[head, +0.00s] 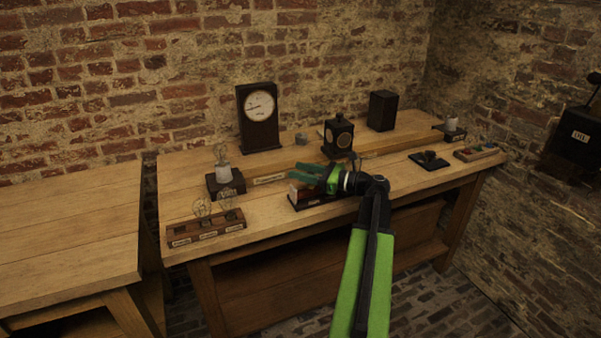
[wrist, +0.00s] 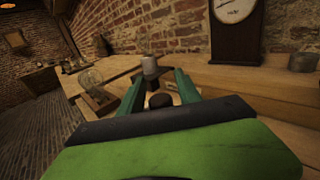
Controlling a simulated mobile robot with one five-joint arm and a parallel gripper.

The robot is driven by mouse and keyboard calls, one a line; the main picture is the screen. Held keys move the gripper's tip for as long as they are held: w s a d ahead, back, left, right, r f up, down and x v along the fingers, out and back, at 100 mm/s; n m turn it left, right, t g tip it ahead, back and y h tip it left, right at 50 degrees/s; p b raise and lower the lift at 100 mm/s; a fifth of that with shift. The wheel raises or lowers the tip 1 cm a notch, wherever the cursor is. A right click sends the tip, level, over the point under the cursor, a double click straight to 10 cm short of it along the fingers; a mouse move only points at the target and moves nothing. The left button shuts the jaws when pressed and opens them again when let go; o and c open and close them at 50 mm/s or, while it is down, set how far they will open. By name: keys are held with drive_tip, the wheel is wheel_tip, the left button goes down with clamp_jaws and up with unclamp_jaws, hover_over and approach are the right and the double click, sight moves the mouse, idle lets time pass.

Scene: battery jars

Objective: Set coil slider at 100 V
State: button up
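The coil device (head: 312,200) is a dark, low box with a small pale and reddish part, at the front middle of the bench. My gripper (head: 308,172) is over it and hides much of it. In the wrist view my gripper (wrist: 160,88) has its two green fingers apart, with a dark round knob (wrist: 160,101) between them. I cannot tell whether either finger touches the knob. The tall dark meter (head: 259,135) has a white round dial with its needle toward the left; its figures are too small to read. The slider's scale is hidden.
Left of the coil device stand a lamp on a dark block (head: 226,182) and a rack with bulbs (head: 206,228). Behind are a dark lantern-like box (head: 339,137) and a plain dark box (head: 382,110). A black key-like item (head: 429,160) and a coloured tray (head: 479,153) lie right.

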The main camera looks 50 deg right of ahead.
drive_tip(key=shift+o, duration=0.3)
drive_tip(key=shift+s, duration=0.1)
drive_tip(key=v, duration=1.7)
drive_tip(key=shift+s+d, duration=0.1)
